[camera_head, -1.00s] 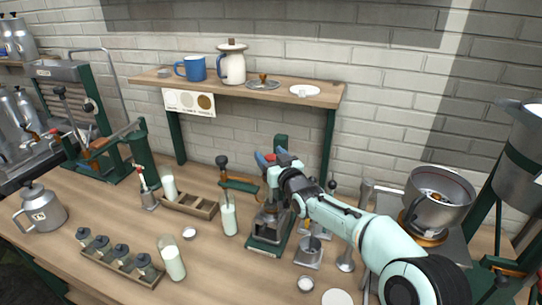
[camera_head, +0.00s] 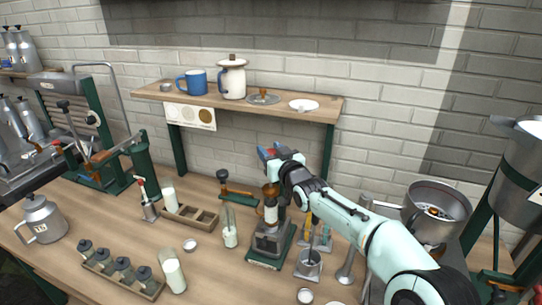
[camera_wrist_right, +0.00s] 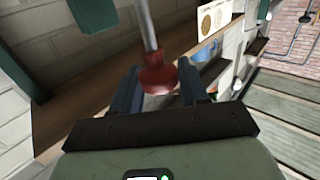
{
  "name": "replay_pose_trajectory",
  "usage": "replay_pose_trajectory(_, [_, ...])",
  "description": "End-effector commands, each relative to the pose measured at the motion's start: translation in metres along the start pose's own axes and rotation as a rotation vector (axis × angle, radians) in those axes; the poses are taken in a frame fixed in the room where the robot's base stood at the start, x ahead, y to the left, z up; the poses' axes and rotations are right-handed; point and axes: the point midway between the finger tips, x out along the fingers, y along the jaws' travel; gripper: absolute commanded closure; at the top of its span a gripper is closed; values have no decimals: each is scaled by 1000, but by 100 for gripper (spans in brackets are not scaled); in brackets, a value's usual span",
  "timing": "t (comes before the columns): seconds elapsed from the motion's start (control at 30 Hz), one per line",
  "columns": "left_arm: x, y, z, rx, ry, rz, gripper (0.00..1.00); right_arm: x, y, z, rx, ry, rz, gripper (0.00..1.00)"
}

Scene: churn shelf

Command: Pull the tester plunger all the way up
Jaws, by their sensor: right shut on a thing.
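The tester (camera_head: 271,238) stands on the counter, a grey metal body on a green base with an upright copper-coloured barrel (camera_head: 271,192). My right gripper (camera_head: 269,153) is above the barrel, shut on the red plunger knob. In the right wrist view the red knob (camera_wrist_right: 157,80) sits between the two fingers of my right gripper (camera_wrist_right: 158,86), with a metal rod (camera_wrist_right: 147,25) running from it. The glass tube (camera_head: 230,222) beside the tester holds milk only near its bottom. My left gripper is out of view.
A shelf (camera_head: 225,109) with a blue mug (camera_head: 195,83) and a white pot (camera_head: 232,78) is behind my gripper. A bottle rack (camera_head: 125,275) and a milk glass (camera_head: 173,274) are at front left.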

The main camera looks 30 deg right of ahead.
Motion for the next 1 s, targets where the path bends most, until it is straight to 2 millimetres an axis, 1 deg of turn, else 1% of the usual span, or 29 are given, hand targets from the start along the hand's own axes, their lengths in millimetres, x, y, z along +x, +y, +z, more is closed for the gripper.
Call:
replay_pose_trajectory(0.03, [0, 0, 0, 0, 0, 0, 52, -1, 0, -9, 0, 21, 1, 100])
replay_pose_trajectory(0.13, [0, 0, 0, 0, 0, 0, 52, -1, 0, -9, 0, 23, 1, 100])
replay_pose_trajectory(0.17, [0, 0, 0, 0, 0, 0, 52, -1, 0, -9, 0, 23, 1, 46])
replay_pose_trajectory(0.2, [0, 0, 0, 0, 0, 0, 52, -1, 0, -9, 0, 22, 1, 38])
replay_pose_trajectory(0.5, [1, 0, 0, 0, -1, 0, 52, -2, 0, -5, -1, 13, 1, 38])
replay_pose_trajectory(0.57, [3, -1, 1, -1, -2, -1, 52, -4, 0, -4, -1, 12, 1, 38])
replay_pose_trajectory(0.63, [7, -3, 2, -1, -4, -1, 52, -12, 1, -4, -1, 13, 2, 38])
replay_pose_trajectory(0.77, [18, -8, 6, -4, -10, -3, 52, -34, 1, -2, -2, 13, 2, 38])
replay_pose_trajectory(1.0, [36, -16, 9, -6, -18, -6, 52, -88, 0, -2, -3, 15, 1, 38])
